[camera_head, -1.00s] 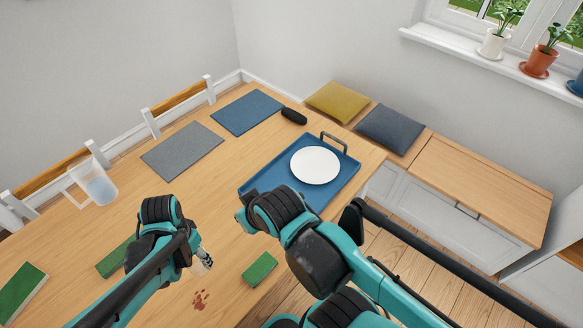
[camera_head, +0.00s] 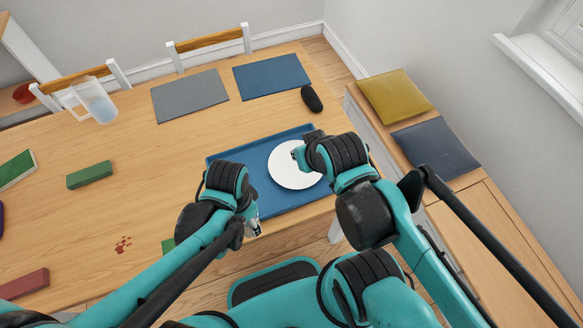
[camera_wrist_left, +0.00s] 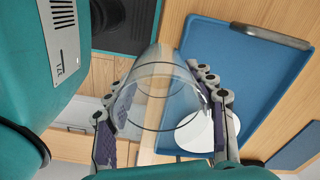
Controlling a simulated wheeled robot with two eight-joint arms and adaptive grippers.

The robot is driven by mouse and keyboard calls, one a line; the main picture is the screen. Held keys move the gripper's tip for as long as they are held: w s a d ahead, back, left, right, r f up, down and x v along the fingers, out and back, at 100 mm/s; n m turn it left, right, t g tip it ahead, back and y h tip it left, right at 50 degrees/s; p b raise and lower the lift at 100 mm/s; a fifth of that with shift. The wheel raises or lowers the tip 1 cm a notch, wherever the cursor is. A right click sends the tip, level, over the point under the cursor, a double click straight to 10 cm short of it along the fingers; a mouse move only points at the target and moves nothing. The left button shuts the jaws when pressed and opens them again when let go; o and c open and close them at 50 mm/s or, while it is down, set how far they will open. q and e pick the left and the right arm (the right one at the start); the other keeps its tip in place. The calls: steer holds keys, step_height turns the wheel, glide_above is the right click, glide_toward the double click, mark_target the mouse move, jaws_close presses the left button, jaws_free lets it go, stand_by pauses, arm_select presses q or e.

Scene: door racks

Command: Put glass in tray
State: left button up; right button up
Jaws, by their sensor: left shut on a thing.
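The clear glass (camera_wrist_left: 158,92) is held between the finger pads of my left gripper (camera_wrist_left: 160,125) in the left wrist view. In the head view, my left gripper (camera_head: 250,215) is at the tray's near left side, and only a small part of the glass (camera_head: 255,228) shows below it. The blue tray (camera_head: 275,204) lies at the table's right end with a white plate (camera_head: 290,168) on it. The tray also fills much of the left wrist view (camera_wrist_left: 240,75). My right gripper (camera_head: 300,155) hovers in front of the plate; its jaw opening is unclear.
A dark oval object (camera_head: 311,98) lies behind the tray. Grey (camera_head: 190,95) and blue (camera_head: 271,76) mats lie at the back. A jug (camera_head: 97,102), a green block (camera_head: 89,175) and a red stain (camera_head: 123,244) are to the left. The tray is bare around the plate.

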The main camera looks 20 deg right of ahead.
arm_select(q)
steer(key=shift+s+d, duration=0.1)
steer(key=shift+d, duration=0.2)
steer(key=w+f+b, duration=0.1)
steer(key=w+f, duration=0.1)
steer(key=w, duration=0.1)
steer(key=w+f+b, duration=0.2)
steer(key=w, duration=0.2)
steer(key=w+f+b, duration=0.1)
steer(key=w+f, duration=0.2)
steer(key=w, duration=0.1)
steer(key=shift+w, duration=0.25)
step_height(320, 180, down, 4)
steer(key=b, duration=0.2)
steer(key=shift+f+b, duration=0.15)
steer(key=shift+b, duration=0.15)
steer(key=shift+f, duration=0.1)
steer(key=o, duration=1.2)
steer(key=shift+o, duration=0.5)
